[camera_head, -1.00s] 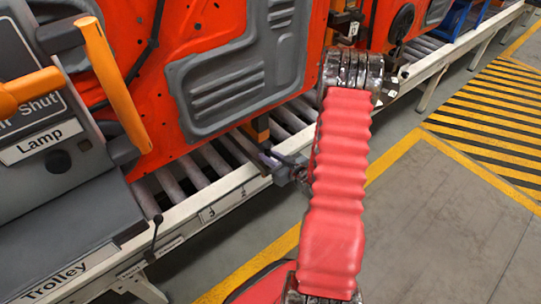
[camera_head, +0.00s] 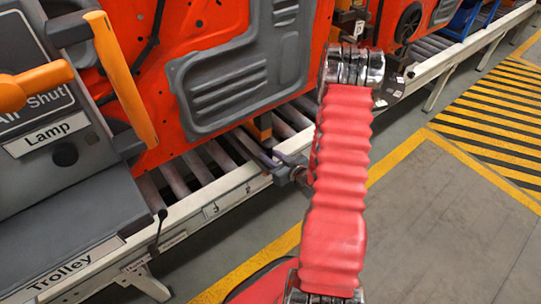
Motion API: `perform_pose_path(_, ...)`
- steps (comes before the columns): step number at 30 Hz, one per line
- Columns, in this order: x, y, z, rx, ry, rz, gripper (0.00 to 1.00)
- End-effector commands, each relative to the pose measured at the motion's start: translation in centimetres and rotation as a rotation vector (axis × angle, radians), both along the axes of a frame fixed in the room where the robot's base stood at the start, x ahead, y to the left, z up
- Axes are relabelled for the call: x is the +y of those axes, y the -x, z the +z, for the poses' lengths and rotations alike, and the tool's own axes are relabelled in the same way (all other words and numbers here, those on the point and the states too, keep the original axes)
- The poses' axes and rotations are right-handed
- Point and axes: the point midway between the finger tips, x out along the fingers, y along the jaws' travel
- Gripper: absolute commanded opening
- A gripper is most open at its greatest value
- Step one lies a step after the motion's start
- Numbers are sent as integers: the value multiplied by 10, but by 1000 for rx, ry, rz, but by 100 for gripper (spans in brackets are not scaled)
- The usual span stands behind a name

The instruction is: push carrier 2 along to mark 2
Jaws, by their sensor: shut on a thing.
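A large orange-red door (camera_head: 170,110) with a grey inset panel stands over the roller line, its carrier mostly hidden below. A small orange block (camera_head: 263,127) shows under its lower edge. My gripper (camera_head: 285,172) is low at the line's near rail, partly behind my red-sleeved arm. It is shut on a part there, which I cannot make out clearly. The white rail (camera_head: 228,203) bears the marks 3 (camera_head: 212,211) and 2 (camera_head: 248,189), just left of my gripper. A small numbered tag (camera_head: 360,27) hangs farther right; I cannot read it surely.
A grey console (camera_head: 65,190) with orange handles and "Lamp" and "Trolley" labels stands at the left. Another orange-red door (camera_head: 395,25) and a blue frame (camera_head: 465,18) are farther along. Grey floor (camera_head: 430,220) is clear, with a yellow line and a striped area (camera_head: 500,115).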

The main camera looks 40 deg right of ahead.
Motion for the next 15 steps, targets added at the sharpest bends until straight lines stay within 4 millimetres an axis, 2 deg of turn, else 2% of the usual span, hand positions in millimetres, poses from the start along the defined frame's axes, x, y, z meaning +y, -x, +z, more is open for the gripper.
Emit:
perform_pose_path(1,9,-1,0,-1,-2,18,7)
perform_pose_path(4,12,-1,0,-1,-4,19,3)
perform_pose_path(12,15,0,0,-1,-2,11,3)
perform_pose_path(15,15,0,0,-1,-1,5,6)
